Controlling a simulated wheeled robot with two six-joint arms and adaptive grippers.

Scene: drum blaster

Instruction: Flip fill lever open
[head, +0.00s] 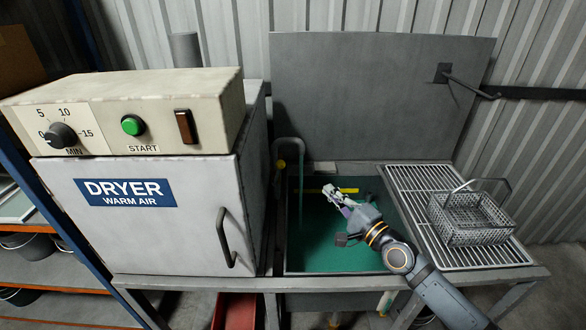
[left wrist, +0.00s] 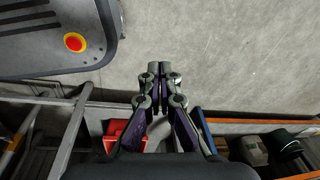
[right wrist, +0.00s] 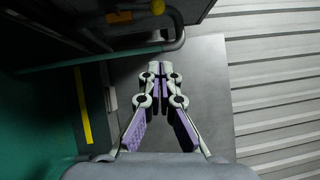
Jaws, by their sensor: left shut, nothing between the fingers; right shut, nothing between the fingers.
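A small yellow knob (head: 281,164), possibly part of the fill lever, sits at the foot of a bent pipe (head: 289,139) at the tank's back left corner. An orange-yellow knob (right wrist: 158,7) also shows at the top of the right wrist view, near a grey bent pipe. The lever's exact shape and position cannot be told. My right gripper (head: 331,192) is shut and empty over the green-lined tank, to the right of the pipe and apart from the knob. My left gripper (left wrist: 160,68) is shut and empty above the floor, seen only in the left wrist view.
The dryer cabinet (head: 130,225) stands left of the tank. A raised grey lid (head: 375,95) stands behind. A wire basket (head: 468,218) rests on the draining rack (head: 405,180) at right. A yellow stripe (right wrist: 84,106) marks the tank wall.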

